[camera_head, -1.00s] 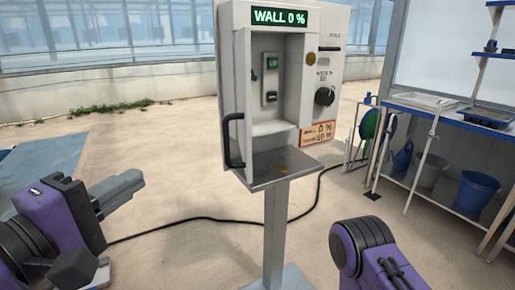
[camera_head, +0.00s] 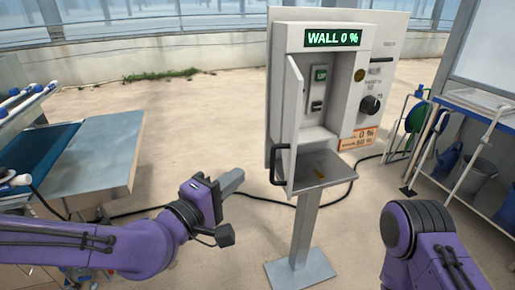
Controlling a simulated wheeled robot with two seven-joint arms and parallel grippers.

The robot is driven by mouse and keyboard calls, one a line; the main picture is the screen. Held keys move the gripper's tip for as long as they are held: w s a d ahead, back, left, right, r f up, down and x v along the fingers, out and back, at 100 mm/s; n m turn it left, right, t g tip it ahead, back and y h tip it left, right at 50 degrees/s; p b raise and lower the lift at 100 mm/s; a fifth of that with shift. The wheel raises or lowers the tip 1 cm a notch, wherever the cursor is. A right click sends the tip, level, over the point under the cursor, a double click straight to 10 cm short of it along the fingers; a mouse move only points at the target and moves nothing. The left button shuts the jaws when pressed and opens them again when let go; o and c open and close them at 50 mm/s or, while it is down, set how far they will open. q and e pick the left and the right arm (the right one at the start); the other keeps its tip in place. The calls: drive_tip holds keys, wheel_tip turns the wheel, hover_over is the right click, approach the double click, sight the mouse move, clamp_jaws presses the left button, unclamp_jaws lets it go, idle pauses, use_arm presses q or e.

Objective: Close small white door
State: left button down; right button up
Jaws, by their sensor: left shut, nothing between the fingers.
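The small white door (camera_head: 294,118) stands open on the left side of the white cabinet (camera_head: 318,29), swung out toward me so I see it nearly edge-on. Its black handle (camera_head: 275,165) is on the door's outer left face, near the bottom. My left gripper (camera_head: 236,180) is shut and empty, to the left of the handle and a little below it, apart from the door. My right arm (camera_head: 425,240) shows at the bottom right, but its gripper is out of view.
A metal shelf (camera_head: 335,172) juts out below the cabinet opening, on a post (camera_head: 303,230) with a floor plate. A conveyor table (camera_head: 105,150) stands at the left. A blue rack (camera_head: 470,115) with buckets is at the right. A black cable crosses the floor.

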use_arm(q)
drive_tip(key=shift+w+d+p, duration=0.15)
drive_tip(key=shift+w+d, duration=0.2)
drive_tip(key=shift+d, duration=0.5)
drive_tip(key=shift+w+d+p, duration=0.15)
drive_tip(key=shift+w+d, duration=0.25)
drive_tip(key=shift+d, duration=0.45)
drive_tip(key=shift+w+d+p, duration=0.15)
drive_tip(key=shift+w+d, duration=0.2)
drive_tip(key=shift+d, duration=0.5)
drive_tip(key=shift+d, duration=0.1)
